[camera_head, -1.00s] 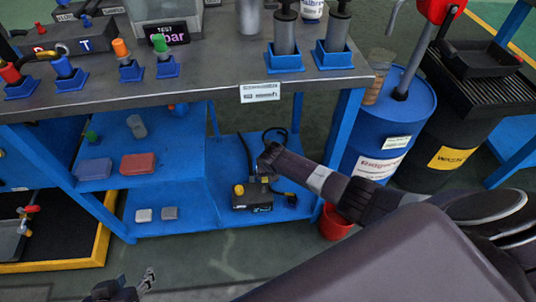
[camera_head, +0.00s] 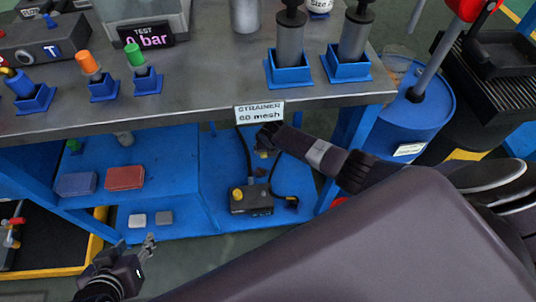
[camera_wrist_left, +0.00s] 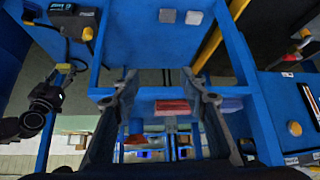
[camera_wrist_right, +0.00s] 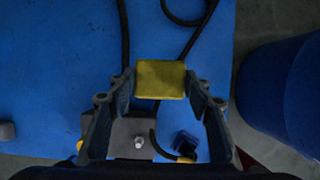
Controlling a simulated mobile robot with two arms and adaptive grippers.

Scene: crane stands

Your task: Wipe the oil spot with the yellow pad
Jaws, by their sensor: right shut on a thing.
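The yellow pad (camera_wrist_right: 160,79) is held between the fingertips of my right gripper (camera_wrist_right: 160,84) in the right wrist view. In the head view my right gripper (camera_head: 264,140) is at the front of the bench, above the blue lower shelf, and mostly hides the pad (camera_head: 263,154). My left gripper (camera_head: 149,246) is low at the left, in front of the shelf. In the left wrist view its fingers (camera_wrist_left: 163,90) stand apart with nothing between them. I cannot make out the oil spot in any view.
A dark box with a yellow knob (camera_head: 250,197) and black cables sits on the lower shelf (camera_head: 200,215). Left are a red pad (camera_head: 125,178), a blue pad (camera_head: 76,184) and small grey pads (camera_head: 150,218). A blue drum (camera_head: 416,115) stands right of the bench (camera_head: 215,95).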

